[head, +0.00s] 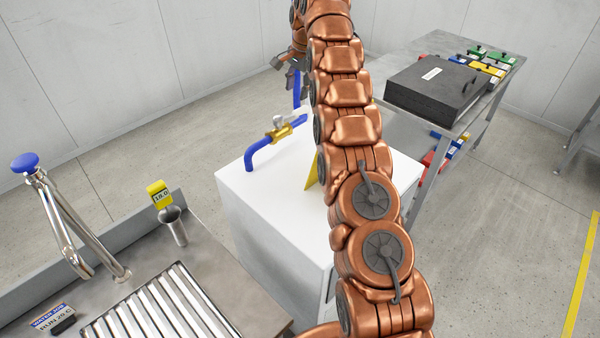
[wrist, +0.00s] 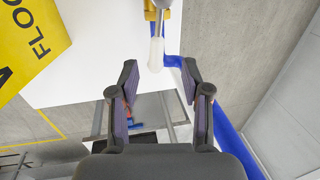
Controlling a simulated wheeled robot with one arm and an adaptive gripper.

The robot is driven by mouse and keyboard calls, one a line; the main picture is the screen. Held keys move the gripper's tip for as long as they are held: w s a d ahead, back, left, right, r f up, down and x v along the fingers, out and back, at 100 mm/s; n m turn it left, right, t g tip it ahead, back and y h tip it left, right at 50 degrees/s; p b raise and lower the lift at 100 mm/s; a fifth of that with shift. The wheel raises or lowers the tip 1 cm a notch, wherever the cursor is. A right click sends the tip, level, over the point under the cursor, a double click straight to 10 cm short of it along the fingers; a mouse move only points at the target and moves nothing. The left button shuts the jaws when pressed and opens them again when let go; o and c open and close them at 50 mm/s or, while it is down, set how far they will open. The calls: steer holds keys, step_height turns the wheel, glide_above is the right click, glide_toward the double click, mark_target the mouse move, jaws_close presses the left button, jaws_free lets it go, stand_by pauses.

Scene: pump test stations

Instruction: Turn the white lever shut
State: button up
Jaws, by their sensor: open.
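The white lever (wrist: 156,53) shows in the wrist view, its rounded end pointing down the picture toward the gap between my fingertips. It joins the brass valve (wrist: 166,15) on a blue pipe. In the head view the brass valve (head: 285,131) sits on the blue pipe (head: 262,148) above a white cabinet, with the small lever (head: 279,122) on top. My gripper (wrist: 160,74) is open and empty, its fingers either side of the lever's line. I cannot tell whether the lever tip is between them. In the head view the gripper (head: 290,68) is small, beyond the valve.
The white cabinet (head: 250,200) carries a yellow sign (wrist: 30,40), mostly hidden behind my arm in the head view. A steel sink unit (head: 220,285) with a blue-knobbed tap (head: 25,162) stands left. A grey table (head: 490,85) with a black case (head: 435,85) stands right.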

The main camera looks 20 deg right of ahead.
steer(key=s+a+r+n+g+b, duration=0.1)
steer(key=s+a+r+n, duration=0.15)
steer(key=s+a, duration=0.45)
steer(key=s+a+r+n+g+b, duration=0.1)
steer(key=s+a+n, duration=0.2)
steer(key=s, duration=0.8)
steer(key=s+a+f+n, duration=0.1)
steer(key=s+a+n, duration=0.1)
steer(key=s, duration=0.6)
steer(key=s+a+f+n+b, duration=0.1)
steer(key=s, duration=0.7)
steer(key=shift+a+f+n+g, duration=0.35)
steer(key=shift+a+g, duration=0.05)
steer(key=shift+c, duration=0.4)
